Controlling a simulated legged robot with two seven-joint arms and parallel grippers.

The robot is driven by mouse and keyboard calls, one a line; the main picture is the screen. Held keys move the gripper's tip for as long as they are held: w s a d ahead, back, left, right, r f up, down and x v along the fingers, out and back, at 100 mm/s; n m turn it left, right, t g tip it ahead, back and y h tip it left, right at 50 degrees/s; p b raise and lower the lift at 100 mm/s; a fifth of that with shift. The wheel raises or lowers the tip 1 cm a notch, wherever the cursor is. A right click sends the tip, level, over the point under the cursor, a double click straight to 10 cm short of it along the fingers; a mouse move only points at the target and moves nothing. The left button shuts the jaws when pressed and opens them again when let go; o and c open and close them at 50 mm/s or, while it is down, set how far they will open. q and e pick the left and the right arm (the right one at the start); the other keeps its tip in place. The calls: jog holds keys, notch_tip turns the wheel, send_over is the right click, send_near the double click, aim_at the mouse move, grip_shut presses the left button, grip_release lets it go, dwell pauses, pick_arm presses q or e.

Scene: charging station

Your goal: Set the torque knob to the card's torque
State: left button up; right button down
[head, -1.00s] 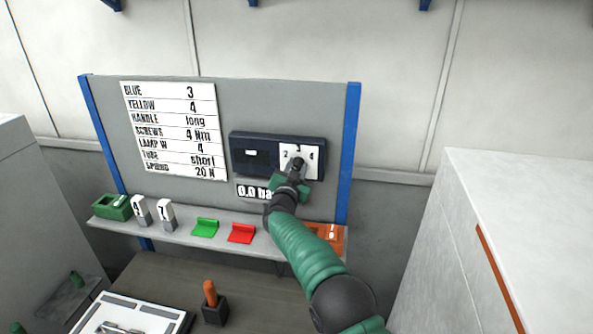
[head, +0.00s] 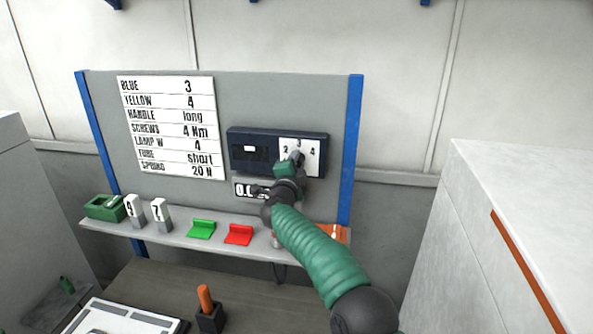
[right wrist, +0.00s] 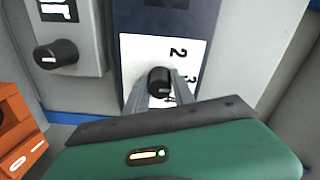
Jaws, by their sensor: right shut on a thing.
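The card (head: 172,128) hangs on the grey panel and its screws line reads 4 Nm. The torque knob is on a white dial plate (head: 314,155) marked 2, 3 and 4, on a dark blue unit (head: 240,142). My right gripper (head: 297,157) is at the dial and hides most of the knob. In the right wrist view, the black torque knob (right wrist: 160,80) sits between the two grey fingers (right wrist: 160,92), which are shut on it. The knob's pointer direction cannot be told clearly. My left gripper is not in view.
A second black knob (right wrist: 57,54) is beside the dial unit, below the bar display (head: 242,189), which my arm partly covers. The shelf (head: 180,238) holds a green box (head: 105,208), two numbered blocks, and green (head: 201,230) and red (head: 238,235) pieces.

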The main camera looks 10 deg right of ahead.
jog(key=m+b, duration=0.1)
jog(key=f+m+b, duration=0.1)
jog(key=m, duration=0.1)
jog(key=shift+a+f+m, duration=0.15)
jog(key=shift+f+m, duration=0.15)
jog(key=m+b, duration=0.2)
jog(key=m, duration=0.1)
jog(key=shift+m, duration=0.3)
jog(key=m, duration=0.1)
jog(key=m+b, duration=0.1)
jog(key=m, duration=0.1)
jog(key=m+b, duration=0.1)
jog(key=m, duration=0.1)
jog(key=shift+r, duration=0.25)
jog(key=c, duration=1.3)
grip_release()
jog(key=shift+s, duration=0.1)
jog(key=shift+c, duration=0.2)
jog(key=shift+o, duration=1.1)
jog(key=shift+r, duration=0.15)
jog(key=shift+o, duration=0.3)
jog(key=shift+r, duration=0.1)
